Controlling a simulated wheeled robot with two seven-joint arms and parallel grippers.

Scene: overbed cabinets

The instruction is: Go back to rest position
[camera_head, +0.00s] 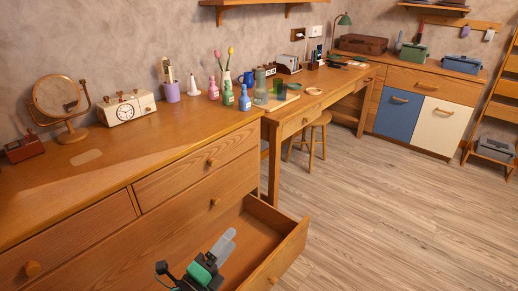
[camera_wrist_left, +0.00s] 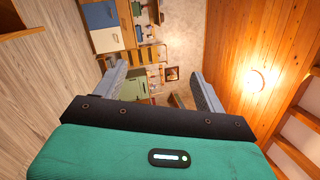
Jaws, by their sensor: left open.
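My left gripper (camera_head: 226,243) shows at the bottom of the head view, in front of the wooden dresser (camera_head: 165,190) and over the open drawer (camera_head: 287,262) in that view. Its green body and grey fingers are visible. In the left wrist view my left gripper (camera_wrist_left: 160,86) has its two fingers spread apart, with nothing between them. The wrist view is turned on its side, with floor at left and ceiling at right. My right gripper is not in view.
The pulled-out drawer juts into the room near my left gripper and looks empty. A round mirror (camera_head: 60,97), a clock (camera_head: 127,107) and small vases (camera_head: 228,93) stand on the dresser. A stool (camera_head: 312,132) stands by the desk. The wooden floor (camera_head: 400,205) at right is clear.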

